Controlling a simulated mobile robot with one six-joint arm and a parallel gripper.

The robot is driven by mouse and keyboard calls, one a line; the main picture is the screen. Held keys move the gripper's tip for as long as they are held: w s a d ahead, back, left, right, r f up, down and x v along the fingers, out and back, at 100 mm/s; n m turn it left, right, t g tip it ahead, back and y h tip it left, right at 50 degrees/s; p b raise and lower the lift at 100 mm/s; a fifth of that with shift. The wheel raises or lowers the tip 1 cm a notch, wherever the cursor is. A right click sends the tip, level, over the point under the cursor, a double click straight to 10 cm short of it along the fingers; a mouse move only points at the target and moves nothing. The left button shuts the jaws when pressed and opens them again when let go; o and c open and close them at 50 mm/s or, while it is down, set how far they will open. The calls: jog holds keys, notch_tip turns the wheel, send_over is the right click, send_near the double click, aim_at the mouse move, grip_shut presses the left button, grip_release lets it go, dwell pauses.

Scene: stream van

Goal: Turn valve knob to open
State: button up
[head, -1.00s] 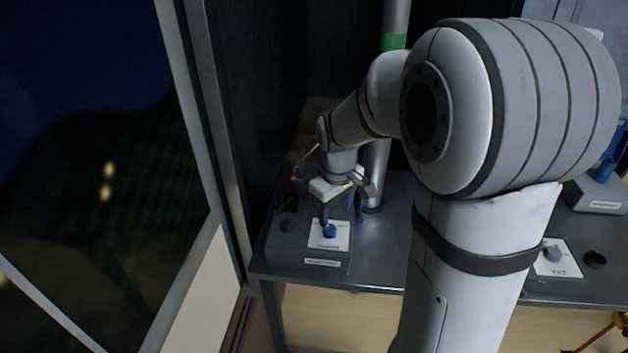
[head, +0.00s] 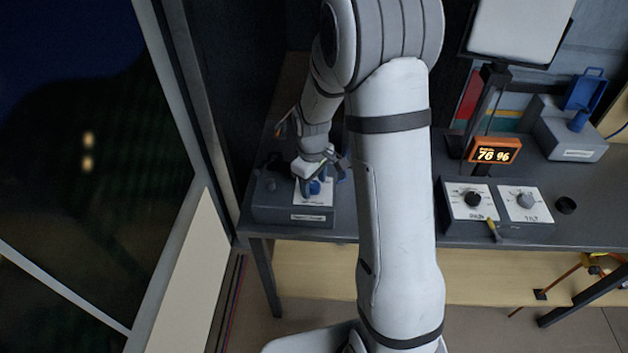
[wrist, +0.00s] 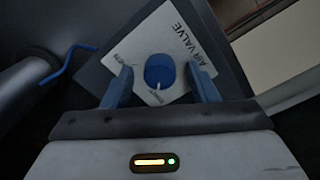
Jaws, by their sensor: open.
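The valve knob (wrist: 160,71) is round and blue with a white pointer mark. It sits on a white plate (wrist: 128,47) lettered AIR VALVE, and the pointer is toward the printed label on my gripper's side. In the wrist view my gripper (wrist: 162,82) is open, with one blue finger on each side of the knob; I cannot tell whether either touches it. In the head view the knob (head: 314,187) shows below my gripper (head: 316,176), on a grey box (head: 275,212) at the table's left end. My arm hides part of the table.
Right of my arm stand a panel with two dials (head: 497,206), an orange display (head: 495,150) reading 76 %, and a grey box with a blue handle (head: 570,130). A blue bent lever (wrist: 68,65) on a pipe is left of the knob. A window wall borders the left.

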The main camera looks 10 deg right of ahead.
jog(key=shift+c, duration=0.5)
jog(key=c, duration=0.9)
